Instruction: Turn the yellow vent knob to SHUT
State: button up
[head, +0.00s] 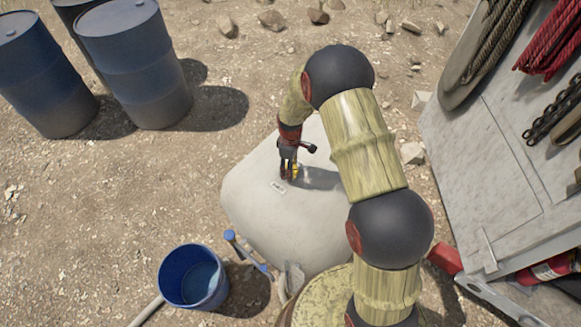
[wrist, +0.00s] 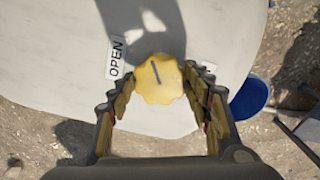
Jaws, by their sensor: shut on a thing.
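The yellow vent knob (wrist: 157,80) is scalloped, with a dark line across its face, and sits on a pale, rounded tank top (head: 262,220). In the wrist view the line runs nearly up and down, tilted a little. An OPEN label (wrist: 115,57) lies left of the knob; in the head view it is a small white tag (head: 277,187). No SHUT label shows. My gripper (wrist: 158,88) is shut on the knob, one finger on each side. In the head view my gripper (head: 290,172) points down and mostly covers the knob.
Blue barrels (head: 125,65) stand at upper left. A blue bucket (head: 193,277) with liquid stands at lower left of the tank. A grey board with ropes (head: 500,170) and a chain stands at right. Gravel lies open left of the tank.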

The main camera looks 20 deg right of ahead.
jog(key=m, duration=0.6)
jog(key=shift+a, duration=0.1)
jog(key=m, duration=0.6)
jog(key=shift+a+m, duration=0.1)
jog(key=shift+m, duration=0.3)
jog(key=m, duration=0.6)
jog(key=shift+a, duration=0.1)
jog(key=m, duration=0.5)
jog(key=shift+w+m, duration=0.1)
jog(key=shift+m, duration=0.3)
jog(key=o, duration=1.2)
jog(key=shift+c, duration=0.2)
